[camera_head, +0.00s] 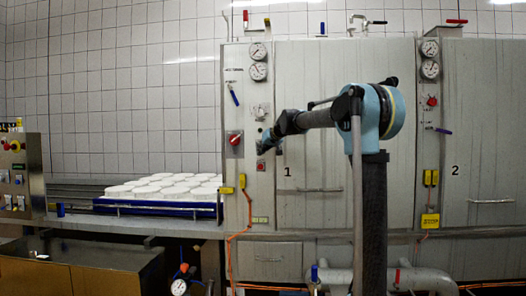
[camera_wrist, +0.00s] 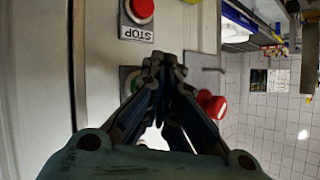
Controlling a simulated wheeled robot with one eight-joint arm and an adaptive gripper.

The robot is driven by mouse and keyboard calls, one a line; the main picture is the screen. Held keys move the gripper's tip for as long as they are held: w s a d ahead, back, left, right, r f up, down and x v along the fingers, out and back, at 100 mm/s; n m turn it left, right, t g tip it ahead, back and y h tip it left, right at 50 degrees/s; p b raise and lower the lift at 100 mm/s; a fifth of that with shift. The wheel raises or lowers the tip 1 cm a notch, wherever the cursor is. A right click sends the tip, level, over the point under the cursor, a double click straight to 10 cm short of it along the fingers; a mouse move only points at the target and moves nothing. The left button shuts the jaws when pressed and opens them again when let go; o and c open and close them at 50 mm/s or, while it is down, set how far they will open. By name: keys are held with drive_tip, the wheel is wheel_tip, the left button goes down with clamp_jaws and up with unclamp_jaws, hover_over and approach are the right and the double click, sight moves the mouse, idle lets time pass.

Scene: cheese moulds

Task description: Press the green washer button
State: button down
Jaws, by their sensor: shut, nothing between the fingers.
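My gripper (camera_head: 268,141) reaches from the right to the control strip left of the door marked 1. In the wrist view my gripper (camera_wrist: 165,62) is shut and empty, with its fingertips together. The green button (camera_wrist: 131,83) shows only in part on a small plate just behind and left of the fingertips. The fingers hide the rest, and I cannot tell whether they touch it. In the head view my gripper's end covers that spot. The red STOP button (camera_wrist: 141,10) sits beside it in the wrist view and below my gripper in the head view (camera_head: 261,165).
A red rotary knob (camera_head: 234,139) stands out from the panel, close to my fingers in the wrist view (camera_wrist: 213,104). A blue-handled lever (camera_head: 233,95) and gauges (camera_head: 258,71) are above. White moulds (camera_head: 155,184) fill a blue tray (camera_head: 165,210) at left.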

drive_tip(key=shift+w, duration=0.5)
idle(0.6)
drive_tip(key=shift+s, duration=0.95)
drive_tip(key=shift+s, duration=0.1)
drive_tip(key=s, duration=0.4)
drive_tip(key=shift+s+a, duration=0.1)
drive_tip(key=shift+s, duration=0.3)
idle(0.7)
drive_tip(key=s+d+f+m+g+h, duration=0.1)
drive_tip(key=s+d+f+g+h, duration=0.1)
drive_tip(key=s+d+f, duration=0.7)
drive_tip(key=s+d+f+m+g+h, duration=0.1)
drive_tip(key=s+d+f, duration=0.8)
drive_tip(key=s+f, duration=1.1)
drive_tip(key=s+d+f+m+g+h, duration=0.2)
drive_tip(key=s+d+f+g+h, duration=0.2)
drive_tip(key=s+d+f, duration=0.5)
drive_tip(key=s+f, duration=0.6)
drive_tip(key=s, duration=0.6)
drive_tip(key=shift+s+g, duration=0.25)
drive_tip(key=shift+g, duration=0.15)
